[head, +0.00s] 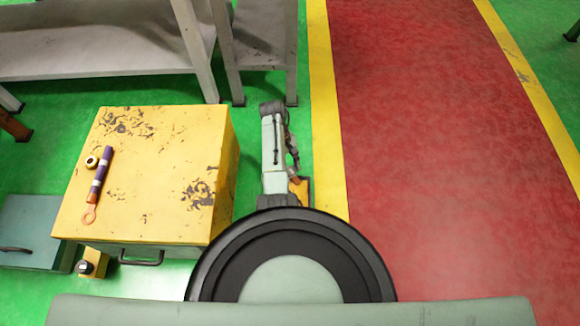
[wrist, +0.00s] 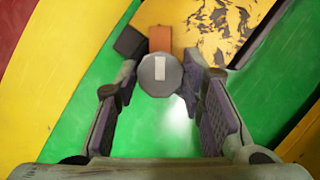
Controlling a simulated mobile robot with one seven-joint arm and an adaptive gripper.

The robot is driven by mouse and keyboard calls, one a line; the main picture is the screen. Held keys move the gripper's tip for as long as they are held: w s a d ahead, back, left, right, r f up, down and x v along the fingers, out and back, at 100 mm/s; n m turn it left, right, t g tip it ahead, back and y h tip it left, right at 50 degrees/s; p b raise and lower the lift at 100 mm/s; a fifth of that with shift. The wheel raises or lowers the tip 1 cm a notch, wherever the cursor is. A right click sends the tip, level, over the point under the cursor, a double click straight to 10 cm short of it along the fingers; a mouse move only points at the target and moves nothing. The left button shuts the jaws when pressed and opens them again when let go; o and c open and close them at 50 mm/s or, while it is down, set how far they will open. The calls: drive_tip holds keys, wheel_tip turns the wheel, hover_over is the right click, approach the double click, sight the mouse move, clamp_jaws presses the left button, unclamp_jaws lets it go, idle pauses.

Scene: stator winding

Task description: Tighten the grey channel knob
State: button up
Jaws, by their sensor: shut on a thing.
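The grey channel knob (wrist: 158,84) is round, with a pale rectangular mark on its face, in the upper middle of the wrist view. My gripper (wrist: 160,70) has its two purple-padded fingers on either side of the knob, with the tips closed against its sides. An orange block (wrist: 160,38) and a dark box (wrist: 128,42) lie just beyond the knob. In the head view my arm reaches down right of the yellow cabinet; the knob and fingertips cannot be made out there.
The yellow cabinet (head: 150,205) carries a purple and orange tool (head: 99,180) and a small ring-shaped item (head: 91,162). A teal box (head: 35,225) stands at left. Grey benches (head: 100,50) stand behind. The red floor lane (head: 430,150) at right is clear.

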drive_tip(key=c, duration=0.5)
drive_tip(key=shift+w+d+m+g+y+p, duration=0.1)
drive_tip(key=shift+m+g+y+p, duration=0.3)
drive_tip(key=shift+m, duration=1.05)
drive_tip(key=shift+m+g+y+p, duration=0.1)
drive_tip(key=shift+m+y, duration=0.5)
drive_tip(key=shift+m, duration=0.85)
drive_tip(key=o, duration=1.2)
